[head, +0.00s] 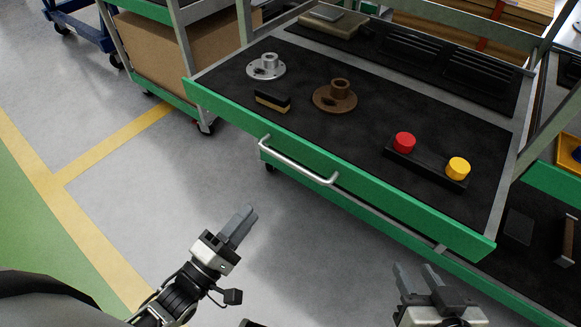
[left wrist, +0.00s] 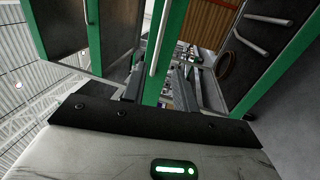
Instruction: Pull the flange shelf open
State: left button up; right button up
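The flange shelf (head: 370,118) is a dark tray with a green front edge (head: 228,112) and a pale bar handle (head: 297,160). A silver flange (head: 266,67) and a brown flange (head: 335,96) sit on it. My left gripper (head: 246,222) is in front of and below the handle, apart from it, and holds nothing. In the left wrist view its fingers (left wrist: 160,85) stand apart, with a pale bar (left wrist: 159,38) and a green strip beyond them. My right gripper (head: 416,279) is open and empty, in front of the shelf's right part.
A black-and-yellow block (head: 271,101) and a black box with red and yellow buttons (head: 427,163) are also on the shelf. A cart with a cardboard box (head: 180,50) stands at the left. A lower level shows at the right. The grey floor (head: 150,205) at the left is clear.

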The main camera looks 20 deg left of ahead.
aim_at(291, 161)
pick_arm(q)
jog(key=x, duration=1.5)
jog(key=shift+w+r+b, duration=0.1)
jog(key=shift+b, duration=0.25)
